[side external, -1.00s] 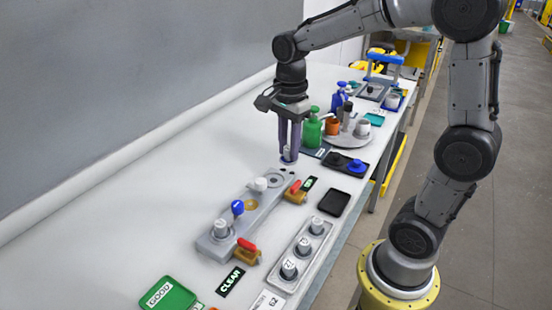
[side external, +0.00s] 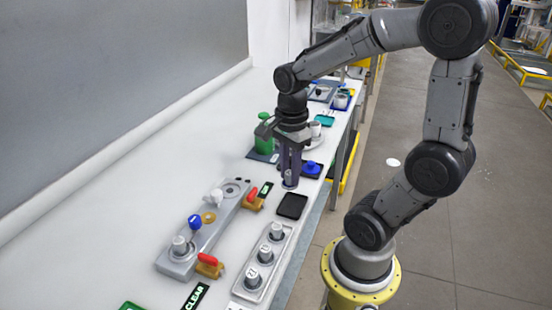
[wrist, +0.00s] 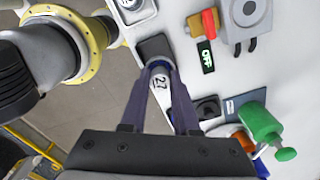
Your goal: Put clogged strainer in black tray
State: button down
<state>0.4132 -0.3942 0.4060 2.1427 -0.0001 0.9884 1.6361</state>
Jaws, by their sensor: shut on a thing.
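The black tray (side external: 292,206) is a small flat square on the white table. It also shows in the wrist view (wrist: 154,46), just beyond my fingertips. My gripper (side external: 289,184) points down and is shut on a small grey-white cylinder, the strainer (side external: 290,182). In the wrist view, the strainer (wrist: 160,85) sits between the fingers and shows a dark number. Its clogging cannot be made out. The strainer is beside the tray's far edge; I cannot tell its exact height above the table.
A metal tray (side external: 241,292) with several numbered cylinders stands nearer the camera. A grey fixture (side external: 215,233) with red-handled valves (side external: 208,262) lies left. The table's right edge is close.

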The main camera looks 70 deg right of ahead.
jog(key=shift+s+d+f+m, duration=0.3)
jog(key=shift+s+d, duration=0.05)
jog(key=shift+d, duration=0.05)
jog(key=shift+f, duration=2.9)
jog(key=shift+f, duration=0.4)
jog(key=c, duration=0.6)
grip_release()
jog(key=o, duration=0.3)
jog(key=shift+o, duration=0.2)
jog(key=shift+r, duration=0.15)
